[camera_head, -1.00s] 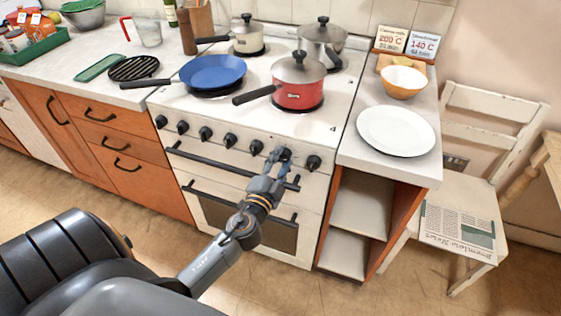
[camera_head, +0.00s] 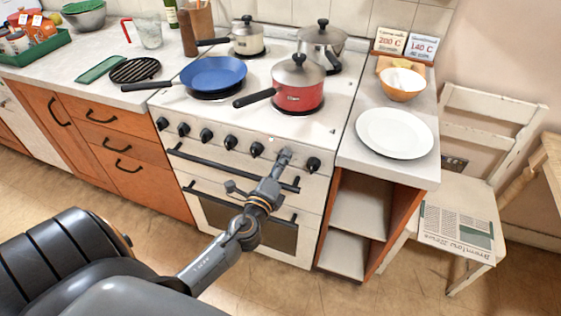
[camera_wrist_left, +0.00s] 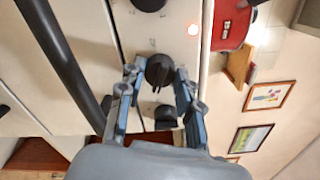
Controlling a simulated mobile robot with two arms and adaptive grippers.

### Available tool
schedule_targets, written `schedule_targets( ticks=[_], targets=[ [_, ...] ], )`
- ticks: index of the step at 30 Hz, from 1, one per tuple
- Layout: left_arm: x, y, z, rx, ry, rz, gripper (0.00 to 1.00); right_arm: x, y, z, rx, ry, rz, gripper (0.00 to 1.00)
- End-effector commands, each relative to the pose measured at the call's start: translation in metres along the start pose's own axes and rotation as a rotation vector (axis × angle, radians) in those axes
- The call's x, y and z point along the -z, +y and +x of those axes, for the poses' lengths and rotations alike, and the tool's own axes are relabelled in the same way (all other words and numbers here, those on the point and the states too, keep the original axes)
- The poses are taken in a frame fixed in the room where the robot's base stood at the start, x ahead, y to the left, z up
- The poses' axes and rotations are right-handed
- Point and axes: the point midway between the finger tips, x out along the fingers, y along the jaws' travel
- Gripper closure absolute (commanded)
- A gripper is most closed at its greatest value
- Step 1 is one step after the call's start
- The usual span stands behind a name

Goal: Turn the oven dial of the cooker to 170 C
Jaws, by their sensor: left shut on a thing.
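The white cooker (camera_head: 240,165) has a row of black dials along its front panel. My left gripper (camera_head: 284,155) is at the second dial from the right and largely hides it in the head view. In the left wrist view the black dial (camera_wrist_left: 160,70) sits between the fingertips of my left gripper (camera_wrist_left: 160,78), which is shut on it. Faint marks surround this dial, but the setting is too small to read. The rightmost dial (camera_head: 314,163) is free, beside the gripper. My right gripper is not in view.
A small light (camera_wrist_left: 193,30) glows on the panel near the held dial. A black oven handle (camera_head: 230,168) runs below the dials. A red pot (camera_head: 298,92) and a blue pan (camera_head: 213,72) stand on the hob. Cards reading 200 C (camera_head: 389,42) and 140 C (camera_head: 421,46) stand behind.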

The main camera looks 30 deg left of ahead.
Motion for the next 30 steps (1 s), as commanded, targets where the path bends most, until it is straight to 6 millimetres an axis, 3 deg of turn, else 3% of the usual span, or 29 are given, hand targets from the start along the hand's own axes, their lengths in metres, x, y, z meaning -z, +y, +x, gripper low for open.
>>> schedule_targets(
  ticks=[18, 30],
  targets=[
    [-0.001, -0.003, 0.001, 0.003, -0.002, 0.563, 0.97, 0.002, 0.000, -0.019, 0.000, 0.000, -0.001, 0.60],
    [-0.001, -0.003, 0.001, 0.003, -0.003, 0.769, 0.97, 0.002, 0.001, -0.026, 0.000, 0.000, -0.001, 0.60]
  ],
)
